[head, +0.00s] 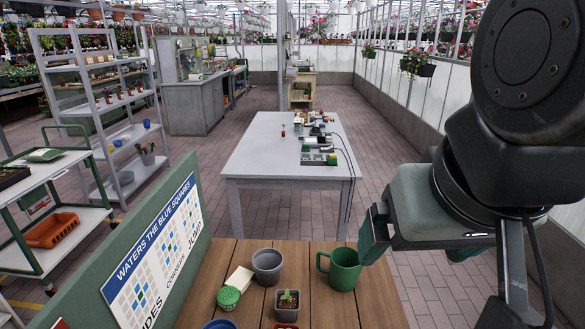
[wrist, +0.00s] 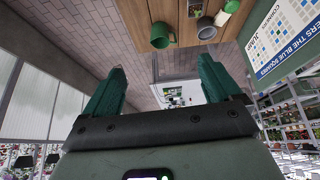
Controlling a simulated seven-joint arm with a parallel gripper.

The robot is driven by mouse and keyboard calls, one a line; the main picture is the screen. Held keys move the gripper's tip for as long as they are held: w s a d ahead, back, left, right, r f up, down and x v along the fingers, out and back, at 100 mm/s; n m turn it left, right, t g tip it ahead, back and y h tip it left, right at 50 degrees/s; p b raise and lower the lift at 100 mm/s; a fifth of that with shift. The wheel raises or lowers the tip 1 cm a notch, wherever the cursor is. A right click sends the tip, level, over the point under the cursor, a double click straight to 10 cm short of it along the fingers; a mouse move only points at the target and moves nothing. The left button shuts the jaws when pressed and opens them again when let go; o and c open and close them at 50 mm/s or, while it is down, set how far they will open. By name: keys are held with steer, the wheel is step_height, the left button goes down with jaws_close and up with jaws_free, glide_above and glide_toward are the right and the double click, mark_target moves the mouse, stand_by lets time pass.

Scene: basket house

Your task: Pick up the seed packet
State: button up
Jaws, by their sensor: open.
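A pale cream, flat rectangular piece that looks like the seed packet (head: 239,279) lies on the wooden bench between a grey pot and a green-lidded jar. It carries no print that I can read. In the wrist view, a small pale patch beside the grey pot seems to be the same packet (wrist: 222,18). My gripper (head: 376,236) is in the air to the right of the green mug, above the bench's right side and well apart from the packet. In the wrist view its green fingers (wrist: 162,72) are spread, with nothing between them.
On the wooden bench (head: 375,300) stand a green mug (head: 344,268), a grey pot (head: 267,266), a green-lidded jar (head: 228,297) and a seedling pot (head: 287,304). A blue-rimmed item (head: 220,324) is cut off at the bottom. A green sign board (head: 150,265) rises along the left edge.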

stand_by(0.4)
steer(key=w+a+m+g, duration=0.1)
steer(key=w+a, duration=0.3)
steer(key=w, duration=0.8)
steer(key=m+g, duration=0.3)
steer(key=m, duration=0.1)
glide_above(240, 278)
steer(key=shift+h, duration=0.4)
steer(key=f, duration=3.9)
steer(key=shift+s+a, duration=0.3)
steer(key=f, duration=0.5)
steer(key=shift+w+d+f, duration=0.2)
steer(key=shift+w+f, duration=0.1)
steer(key=shift+f, duration=0.05)
steer(key=c, duration=1.2)
